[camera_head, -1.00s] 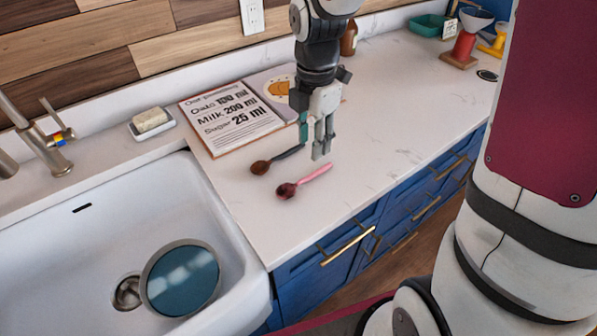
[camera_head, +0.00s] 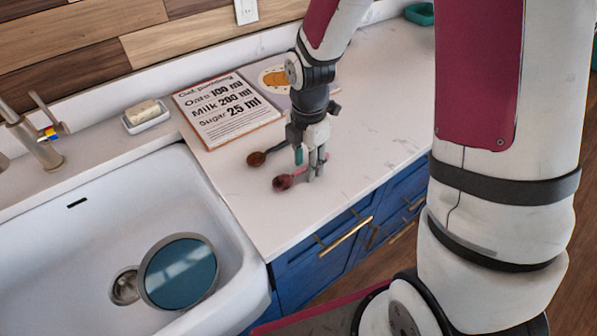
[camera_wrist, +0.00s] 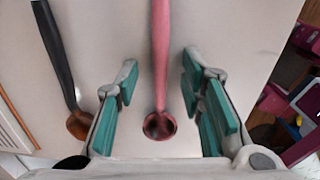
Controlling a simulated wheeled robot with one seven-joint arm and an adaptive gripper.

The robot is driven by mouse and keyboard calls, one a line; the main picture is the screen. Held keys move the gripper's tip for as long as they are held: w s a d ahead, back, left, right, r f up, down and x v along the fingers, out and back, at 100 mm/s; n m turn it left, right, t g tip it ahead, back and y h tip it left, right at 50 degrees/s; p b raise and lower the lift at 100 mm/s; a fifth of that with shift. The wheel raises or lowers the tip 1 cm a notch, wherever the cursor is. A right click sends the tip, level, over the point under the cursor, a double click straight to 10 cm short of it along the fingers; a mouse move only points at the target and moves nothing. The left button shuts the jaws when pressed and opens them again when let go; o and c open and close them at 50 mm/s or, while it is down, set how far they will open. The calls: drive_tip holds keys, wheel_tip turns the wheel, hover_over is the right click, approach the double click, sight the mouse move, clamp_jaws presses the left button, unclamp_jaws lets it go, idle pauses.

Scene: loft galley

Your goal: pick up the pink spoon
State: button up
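The pink spoon (camera_head: 286,182) lies on the white counter near its front edge, its dark pink bowl toward the sink. My gripper (camera_head: 312,170) points down over its handle and hides part of it in the head view. In the wrist view the spoon (camera_wrist: 160,60) lies between the two teal-padded fingers of my gripper (camera_wrist: 160,95), with a gap on each side. The fingers are open. Whether the fingertips touch the counter I cannot tell.
A second spoon with a brown bowl (camera_head: 257,159) and dark handle (camera_wrist: 58,55) lies close beside, to the left in the wrist view. A recipe board (camera_head: 225,115) lies behind. The white sink (camera_head: 110,220) holds a round blue-grey pan (camera_head: 180,272). Counter to the right is clear.

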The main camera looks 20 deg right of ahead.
clamp_jaws()
drive_tip(key=shift+r, duration=0.1)
drive_tip(key=shift+r, duration=0.5)
wheel_tip(320, 180, up, 2)
drive_tip(key=shift+r, duration=0.1)
drive_tip(key=s+a, duration=0.1)
drive_tip(key=s, duration=0.3)
drive_tip(key=s+a+r, duration=0.1)
drive_tip(key=s, duration=0.3)
drive_tip(key=s+a+p, duration=0.1)
drive_tip(key=s+a, duration=0.1)
drive_tip(key=s, duration=0.3)
drive_tip(key=shift+s+r, duration=0.1)
drive_tip(key=shift+r, duration=0.2)
drive_tip(key=s+p, duration=0.1)
drive_tip(key=p, duration=0.2)
drive_tip(key=shift+a+r, duration=0.15)
drive_tip(key=shift+s+a+p, duration=0.2)
drive_tip(key=shift+s+p, duration=0.3)
drive_tip(key=shift+p, duration=0.55)
